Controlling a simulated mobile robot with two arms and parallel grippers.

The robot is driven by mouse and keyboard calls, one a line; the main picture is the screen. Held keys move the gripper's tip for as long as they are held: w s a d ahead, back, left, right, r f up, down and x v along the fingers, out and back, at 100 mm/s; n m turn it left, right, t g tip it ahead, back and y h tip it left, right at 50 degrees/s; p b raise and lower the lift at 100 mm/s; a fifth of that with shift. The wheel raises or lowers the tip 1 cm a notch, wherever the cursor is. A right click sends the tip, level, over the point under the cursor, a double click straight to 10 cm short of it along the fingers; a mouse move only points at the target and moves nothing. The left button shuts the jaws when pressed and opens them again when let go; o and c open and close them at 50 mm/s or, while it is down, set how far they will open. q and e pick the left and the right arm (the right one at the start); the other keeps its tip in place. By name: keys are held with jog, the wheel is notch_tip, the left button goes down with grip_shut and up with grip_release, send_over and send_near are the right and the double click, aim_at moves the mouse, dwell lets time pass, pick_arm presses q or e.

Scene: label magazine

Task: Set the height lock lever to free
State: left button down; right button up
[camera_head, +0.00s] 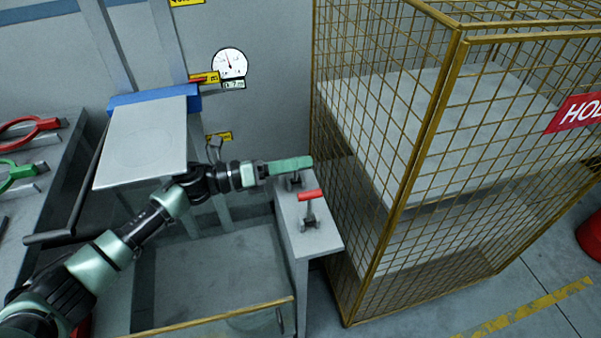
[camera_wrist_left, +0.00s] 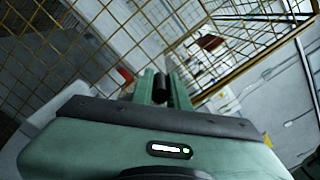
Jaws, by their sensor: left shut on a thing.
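Two small levers stand on a narrow grey pedestal (camera_head: 318,240) beside the mesh cage. The nearer one has a red handle (camera_head: 310,195), which also shows in the left wrist view (camera_wrist_left: 124,75), apart from my fingers. My left gripper (camera_head: 298,164) reaches in from the left over the far end of the pedestal. In the left wrist view its fingers (camera_wrist_left: 164,88) are shut on a black handle (camera_wrist_left: 161,90) of the far lever. The fingers hide most of that lever in the head view. No readable label shows which lever is the height lock. My right gripper is out of view.
A yellow mesh cage (camera_head: 440,120) stands close right of the pedestal. A grey plate (camera_head: 146,145) and a bin with a yellow edge (camera_head: 215,314) lie left. A round gauge (camera_head: 230,64) is on the back wall. Red and green tools (camera_head: 20,172) lie far left.

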pick_arm(q)
jog(key=shift+w+a+r+n+b, duration=0.15)
jog(key=shift+w+n+b, duration=0.1)
jog(key=shift+w+b, duration=0.15)
jog(key=shift+w+a+r+n+b, duration=0.15)
jog(key=shift+w+n+b, duration=0.1)
jog(key=shift+w, duration=0.3)
jog(key=c, duration=1.4)
grip_release()
jog(key=shift+f, duration=0.1)
jog(key=shift+o, duration=0.2)
